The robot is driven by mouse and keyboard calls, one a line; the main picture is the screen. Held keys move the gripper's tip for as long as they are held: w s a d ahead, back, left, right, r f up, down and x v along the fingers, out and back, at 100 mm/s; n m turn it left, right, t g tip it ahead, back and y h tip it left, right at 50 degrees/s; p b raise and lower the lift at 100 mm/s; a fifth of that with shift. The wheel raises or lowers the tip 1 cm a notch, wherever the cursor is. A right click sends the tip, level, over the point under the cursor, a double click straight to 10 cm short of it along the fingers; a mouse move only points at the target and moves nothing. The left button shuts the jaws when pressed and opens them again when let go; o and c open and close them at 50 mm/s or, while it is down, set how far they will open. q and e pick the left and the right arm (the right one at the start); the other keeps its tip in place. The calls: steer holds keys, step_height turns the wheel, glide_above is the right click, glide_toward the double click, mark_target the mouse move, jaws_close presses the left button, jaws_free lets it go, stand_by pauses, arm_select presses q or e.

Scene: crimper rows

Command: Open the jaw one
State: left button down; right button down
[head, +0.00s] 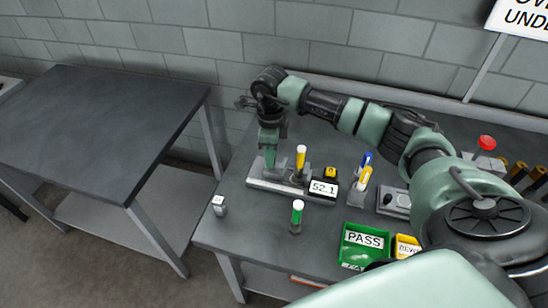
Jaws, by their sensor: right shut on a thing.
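A low grey fixture (258,184) stands on the dark workbench, with a black display block (323,189) reading "52.1" at its right end. My right gripper (270,165) points down over the left part of the fixture. It is shut on a small part there, which its fingers mostly hide. I cannot tell which part is the jaw or how far open it is. My left gripper is not in view.
A white-capped vial (296,217) and a small white-topped block (219,206) stand near the bench front. A green PASS bin (348,254), a yellow bin (405,247), blue- and yellow-topped tubes (359,184) and a red button (487,142) are to the right. Another table (90,120) is left.

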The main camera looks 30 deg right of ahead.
steer(key=c, duration=1.2)
jaws_free()
steer(key=shift+s+d, duration=0.1)
steer(key=shift+r, duration=0.2)
step_height(320, 180, up, 8)
steer(key=b, duration=0.2)
steer(key=shift+f+b, duration=0.25)
steer(key=shift+b, duration=0.05)
